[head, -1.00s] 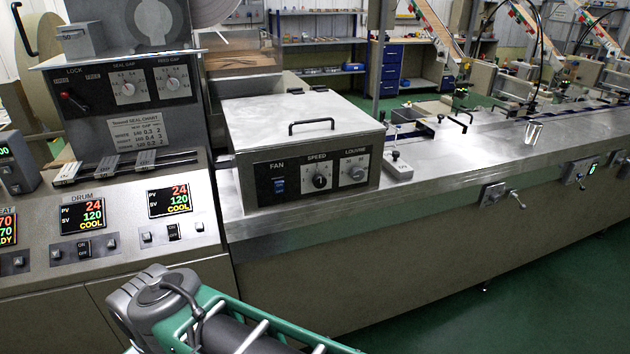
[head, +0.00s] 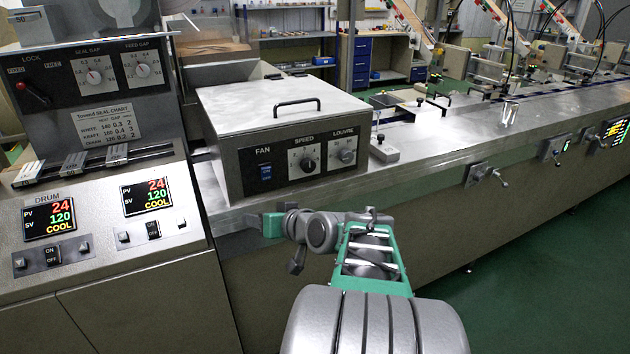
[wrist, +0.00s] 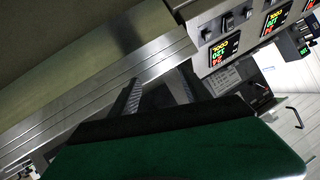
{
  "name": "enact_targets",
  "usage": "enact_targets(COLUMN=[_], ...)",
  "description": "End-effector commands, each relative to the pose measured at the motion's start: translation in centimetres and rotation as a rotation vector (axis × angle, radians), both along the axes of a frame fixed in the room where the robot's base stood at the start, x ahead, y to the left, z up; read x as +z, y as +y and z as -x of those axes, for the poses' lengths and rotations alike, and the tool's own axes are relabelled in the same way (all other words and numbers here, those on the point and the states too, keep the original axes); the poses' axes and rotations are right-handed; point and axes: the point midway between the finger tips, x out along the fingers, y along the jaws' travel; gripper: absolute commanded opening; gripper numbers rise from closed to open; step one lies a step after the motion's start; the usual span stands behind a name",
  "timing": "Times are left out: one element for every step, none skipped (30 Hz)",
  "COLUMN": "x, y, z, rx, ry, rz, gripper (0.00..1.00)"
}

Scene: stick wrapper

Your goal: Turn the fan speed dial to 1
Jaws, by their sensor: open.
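The SPEED dial (head: 307,163) is a round black knob with a light pointer. It sits in the middle of the dark front panel of the grey fan box, between the blue FAN switch (head: 265,172) and the LOUVRE dial (head: 345,156). The pointer's exact setting is too small to read. My gripper (wrist: 158,92) is open and empty, its two dark ridged fingers apart in the wrist view. In the head view its green hand lies below and left of the dial, in front of the counter edge, pointing left and apart from the panel. The dial is not recognisable in the wrist view.
The fan box (head: 290,112) has a lid with a black handle. A slanted control panel with a DRUM display (head: 49,217) stands left. A small lever block (head: 384,150) stands right of the box. The metal counter (head: 440,140) runs right, with cranks (head: 484,174) along its front.

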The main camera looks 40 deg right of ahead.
Motion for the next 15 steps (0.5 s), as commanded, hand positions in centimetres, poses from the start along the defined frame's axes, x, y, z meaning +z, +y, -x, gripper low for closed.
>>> enact_targets(x=[0.3,1.3,2.5,3.2,3.9,4.6,5.1,5.5,5.9,6.0,6.1,6.2,6.2,6.2,6.2], y=[-4.4,-6.5,-8.8,-10.3,-11.6,-12.9,-13.6,-14.0,-14.4,-14.6,-14.7,-14.7,-14.8,-14.9,-15.1], z=[0.9,1.5,2.4,3.1,3.8,4.7,5.1,5.4,5.5,5.4,5.1,4.4,3.9,3.3,2.5], rx=[-0.085,-0.122,-0.168,-0.200,-0.227,-0.253,-0.269,-0.278,-0.286,-0.288,-0.288,-0.286,-0.284,-0.283,-0.283], ry=[-0.105,-0.170,-0.246,-0.296,-0.338,-0.382,-0.408,-0.426,-0.442,-0.445,-0.448,-0.448,-0.447,-0.446,-0.446], rz=[-0.023,-0.031,-0.039,-0.043,-0.044,-0.049,-0.049,-0.050,-0.050,-0.052,-0.052,-0.052,-0.051,-0.053,-0.053], gripper=[0.56,0.56,0.56,0.56,0.56,0.56,0.56,0.56,0.56,0.56,0.56,0.56,0.56,0.56,0.56])
